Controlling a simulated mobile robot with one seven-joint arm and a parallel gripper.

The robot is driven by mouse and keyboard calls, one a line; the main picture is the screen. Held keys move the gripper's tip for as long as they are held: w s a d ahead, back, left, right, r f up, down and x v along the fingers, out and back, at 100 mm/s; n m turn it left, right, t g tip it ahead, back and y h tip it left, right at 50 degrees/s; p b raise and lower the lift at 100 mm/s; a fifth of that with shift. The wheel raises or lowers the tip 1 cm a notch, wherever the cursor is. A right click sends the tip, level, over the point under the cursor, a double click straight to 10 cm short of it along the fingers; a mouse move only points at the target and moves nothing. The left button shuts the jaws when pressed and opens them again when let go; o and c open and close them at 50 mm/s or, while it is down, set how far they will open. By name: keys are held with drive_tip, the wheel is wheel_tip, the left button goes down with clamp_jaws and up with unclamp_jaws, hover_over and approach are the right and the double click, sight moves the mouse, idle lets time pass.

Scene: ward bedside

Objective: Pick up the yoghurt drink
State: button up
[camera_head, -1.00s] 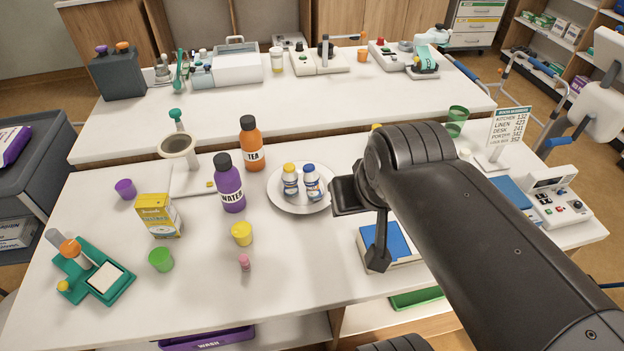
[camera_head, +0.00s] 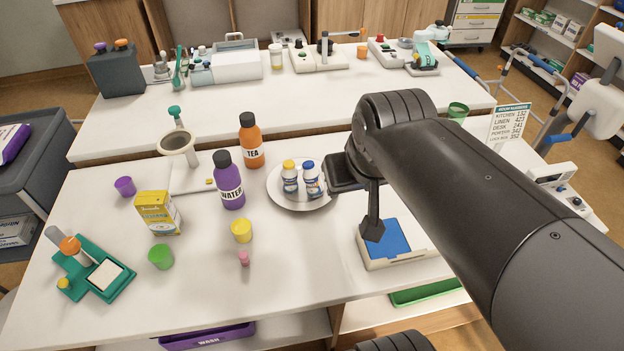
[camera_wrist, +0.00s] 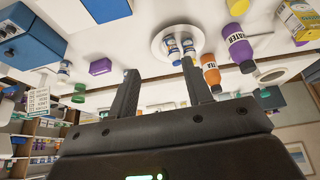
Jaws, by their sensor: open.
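Two small white-and-blue bottles stand upright on a round white plate (camera_head: 283,203), one with a yellow cap (camera_head: 290,177) and one with a blue cap (camera_head: 311,179). They look like drink bottles, but I cannot read which is the yoghurt drink. My gripper (camera_head: 357,203) is open and empty just right of the plate, apart from both bottles. In the wrist view, its two fingers (camera_wrist: 160,70) point toward the plate (camera_wrist: 157,42). The blue-capped bottle (camera_wrist: 172,45) and the yellow-capped bottle (camera_wrist: 189,46) show beyond the fingertips.
A purple water bottle (camera_head: 229,182) and an orange tea bottle (camera_head: 251,143) stand left of the plate. A blue-topped box (camera_head: 388,240) lies below my gripper in the picture. A yellow cup (camera_head: 241,231) and a carton (camera_head: 158,213) stand farther left.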

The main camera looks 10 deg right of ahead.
drive_tip(key=w+a+f+n+g, duration=0.1)
drive_tip(key=w+f+n+g, duration=0.1)
drive_tip(key=w, duration=1.1)
drive_tip(key=n+g+h, duration=0.1)
drive_tip(key=g, duration=0.1)
hover_over(308, 164)
drive_tip(key=s, duration=0.1)
drive_tip(key=f, duration=0.9)
drive_tip(key=shift+a+f, duration=0.1)
drive_tip(key=shift+a, duration=0.2)
drive_tip(key=shift+w+f+n+g, duration=0.15)
drive_tip(key=shift+f+n+g, duration=0.1)
drive_tip(key=shift+n+g, duration=0.05)
drive_tip(key=f, duration=0.7)
drive_tip(key=d+f, duration=0.1)
drive_tip(key=f, duration=0.2)
drive_tip(key=shift+w+f, duration=0.4)
drive_tip(key=shift+c, duration=0.4)
drive_tip(key=c, duration=0.7)
drive_tip(key=shift+r, duration=0.1)
